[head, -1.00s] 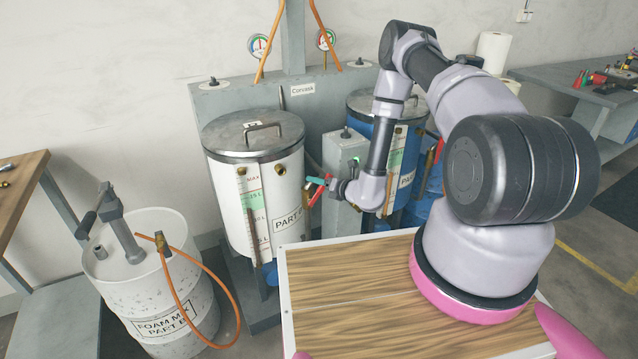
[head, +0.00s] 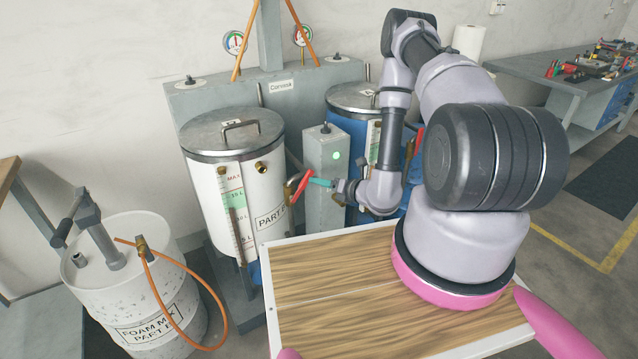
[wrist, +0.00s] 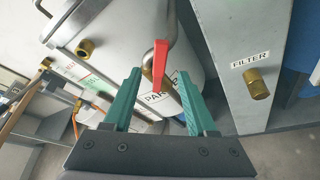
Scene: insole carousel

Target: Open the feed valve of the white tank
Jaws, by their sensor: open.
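The white tank (head: 270,182) stands left of centre in the head view, with a grey lid, a level scale and a part label. It also shows behind my gripper in the wrist view (wrist: 115,35). The feed valve has a red lever (wrist: 159,66) on a brass body at a pipe beside the tank; the red lever also shows in the head view (head: 301,187). My gripper (wrist: 157,82) is open, its green fingers on either side of the red lever in the wrist view. Whether they touch it, I cannot tell.
A grey filter box (head: 325,160) stands close right of the valve, with a brass fitting (wrist: 258,84). A blue tank (head: 352,101) is behind my arm. A foam mix drum (head: 150,285) with an orange hose stands at the left.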

